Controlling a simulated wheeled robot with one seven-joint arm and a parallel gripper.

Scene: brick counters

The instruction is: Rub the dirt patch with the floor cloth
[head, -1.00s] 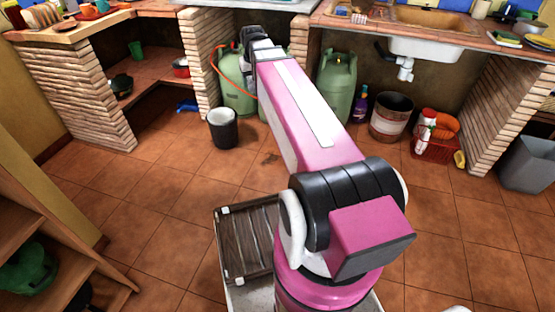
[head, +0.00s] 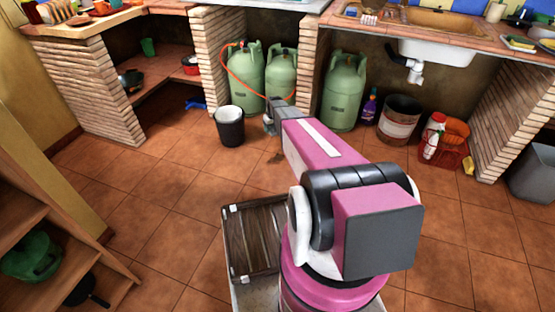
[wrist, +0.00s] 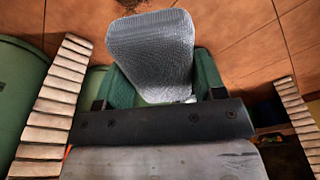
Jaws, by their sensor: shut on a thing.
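The floor cloth (wrist: 150,50) is a pale grey, woven-looking piece at the upper middle of the wrist view. My gripper (wrist: 158,98) is shut on it. In the head view my gripper (head: 270,127) hangs low over the floor, just right of the black bucket, and the cloth is hard to make out there. The dirt patch (head: 275,157) is a small dark brown smudge on the floor tiles, just nearer to me than the gripper and left of my pink arm. A dark mark at the top edge of the wrist view may be the same patch.
A black bucket (head: 230,127) with a white rim stands left of the gripper. Green gas cylinders (head: 246,75) with an orange hose stand behind, between brick pillars. A rusty tin (head: 399,118) and a red basket (head: 444,150) stand at the right. The tiles at left are clear.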

